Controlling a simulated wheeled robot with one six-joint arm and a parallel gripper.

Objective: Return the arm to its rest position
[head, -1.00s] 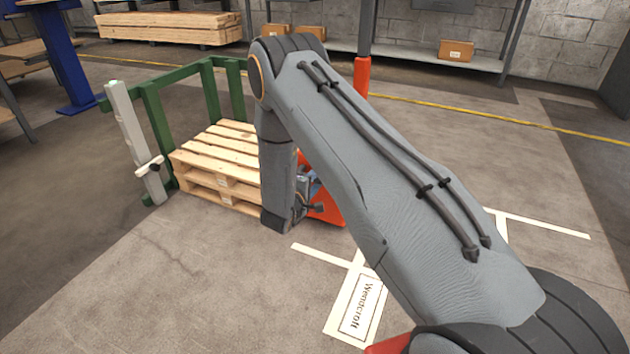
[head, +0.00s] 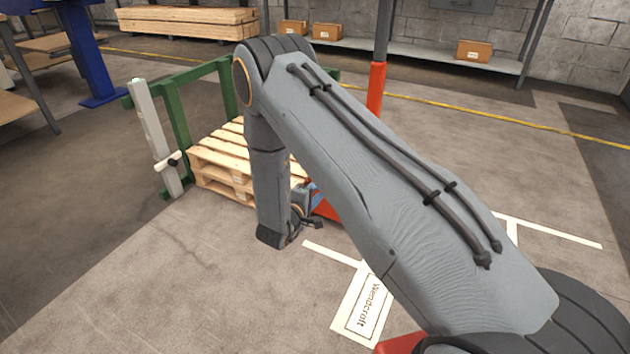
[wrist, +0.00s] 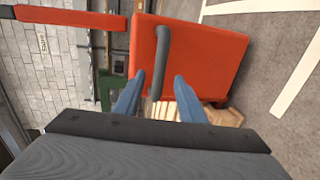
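My arm crosses the head view from the lower right, bent at a raised elbow, with the forearm hanging down in front of the wooden pallets (head: 220,155). My gripper (wrist: 159,77) shows two blue fingers spread apart in the wrist view. A dark bar on an orange-red body (wrist: 205,60) appears between the fingers in that picture; I cannot tell whether it lies between them or beyond them. Nothing is seen clamped. In the head view the fingers are mostly hidden behind my arm, close to the orange-red thing (head: 326,207).
A green frame (head: 178,113) and a pale post (head: 155,137) stand left of the pallets. An orange-sleeved post (head: 376,90) rises behind my arm. A shelf with cartons (head: 474,50) lines the back wall. The floor at lower left is clear.

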